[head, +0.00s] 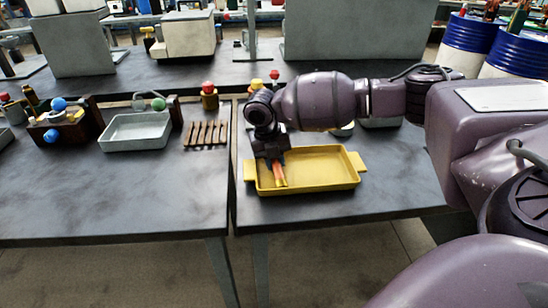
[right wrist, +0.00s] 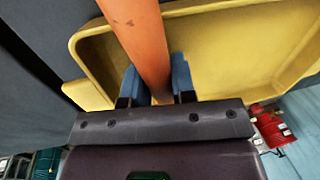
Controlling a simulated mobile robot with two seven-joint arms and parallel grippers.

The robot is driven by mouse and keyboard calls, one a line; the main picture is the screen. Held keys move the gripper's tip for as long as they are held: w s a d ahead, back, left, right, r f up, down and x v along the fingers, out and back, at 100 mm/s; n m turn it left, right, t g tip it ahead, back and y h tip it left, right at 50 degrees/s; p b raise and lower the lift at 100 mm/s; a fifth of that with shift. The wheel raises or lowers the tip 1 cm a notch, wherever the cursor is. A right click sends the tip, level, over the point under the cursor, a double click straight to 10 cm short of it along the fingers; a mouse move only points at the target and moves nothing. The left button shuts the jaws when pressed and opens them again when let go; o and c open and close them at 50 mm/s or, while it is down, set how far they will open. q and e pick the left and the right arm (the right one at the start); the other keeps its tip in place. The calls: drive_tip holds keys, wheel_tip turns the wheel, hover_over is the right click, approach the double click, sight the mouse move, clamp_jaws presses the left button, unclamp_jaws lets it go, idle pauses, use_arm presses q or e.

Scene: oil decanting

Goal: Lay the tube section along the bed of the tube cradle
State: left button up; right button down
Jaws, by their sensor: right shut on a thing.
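The tube section is an orange tube (head: 279,175) at the yellow tray (head: 312,184) on the right table. My right gripper (head: 274,160) is shut on it from above. In the right wrist view the tube (right wrist: 142,38) runs between the two blue-tipped fingers (right wrist: 160,82), with the yellow tray (right wrist: 215,50) behind it. I cannot tell whether the tube touches the tray floor. A brown slatted piece (head: 206,134) lies flat on the left table and may be the tube cradle; it is empty. My left gripper is not in view.
A grey tray (head: 135,132) stands left of the slatted piece, with a brown box with coloured knobs (head: 65,127) beyond it. A red-topped brass piece (head: 209,96) stands behind the slats. A narrow gap separates the tables. The left table's front (head: 130,200) is clear.

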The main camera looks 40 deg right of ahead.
wheel_tip(320, 180, up, 7)
drive_tip(key=shift+r+p, duration=0.2)
drive_tip(key=shift+p, duration=0.55)
wheel_tip(320, 180, up, 13)
drive_tip(key=p, duration=0.2)
drive_tip(key=shift+f, duration=0.15)
